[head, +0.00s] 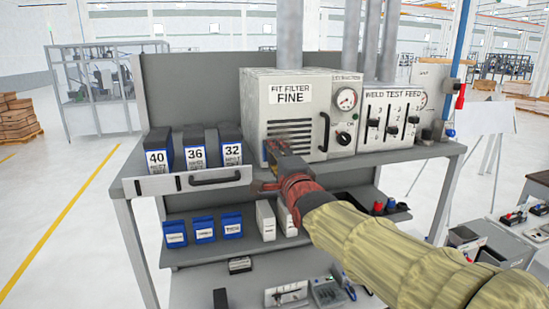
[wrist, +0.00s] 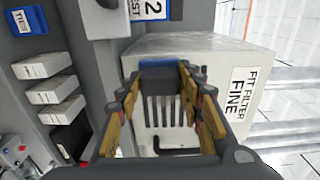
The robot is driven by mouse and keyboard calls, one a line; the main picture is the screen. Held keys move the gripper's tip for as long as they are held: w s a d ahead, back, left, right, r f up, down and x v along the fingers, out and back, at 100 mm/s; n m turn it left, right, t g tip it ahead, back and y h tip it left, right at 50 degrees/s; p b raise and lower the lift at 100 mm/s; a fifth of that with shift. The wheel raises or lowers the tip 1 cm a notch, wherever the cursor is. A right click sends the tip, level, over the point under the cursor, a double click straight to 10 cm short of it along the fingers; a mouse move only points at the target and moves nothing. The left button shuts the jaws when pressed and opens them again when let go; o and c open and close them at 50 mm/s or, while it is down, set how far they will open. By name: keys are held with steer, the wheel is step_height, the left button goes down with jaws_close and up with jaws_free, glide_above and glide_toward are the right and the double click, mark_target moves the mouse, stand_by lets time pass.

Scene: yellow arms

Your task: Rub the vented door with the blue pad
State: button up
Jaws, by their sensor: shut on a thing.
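The vented door is the pale front of the cabinet labelled "FIT FILTER FINE" (head: 308,118), with dark slots and a black handle. In the wrist view the slotted door (wrist: 185,142) lies straight ahead, beyond the fingers. My gripper (head: 275,150) is in front of the door's lower left part in the head view. In the wrist view my gripper (wrist: 157,75) is shut on the blue pad (wrist: 158,63), which shows a blue edge and a grey body between the yellow fingers. The pad's working face is hidden, and I cannot tell whether it touches the door.
Boxes marked 40, 36 and 32 (head: 197,150) stand left of the cabinet on the shelf. A drawer with a dark handle (head: 210,180) is below them. The "WELD TEST FEED" panel (head: 391,118) stands to the right. Blue bins (head: 204,228) sit on the lower shelf.

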steer(key=shift+x, duration=0.8)
steer(key=shift+b, duration=0.3)
steer(key=d, duration=0.2)
steer(key=w+d, duration=0.1)
steer(key=shift+d, duration=0.35)
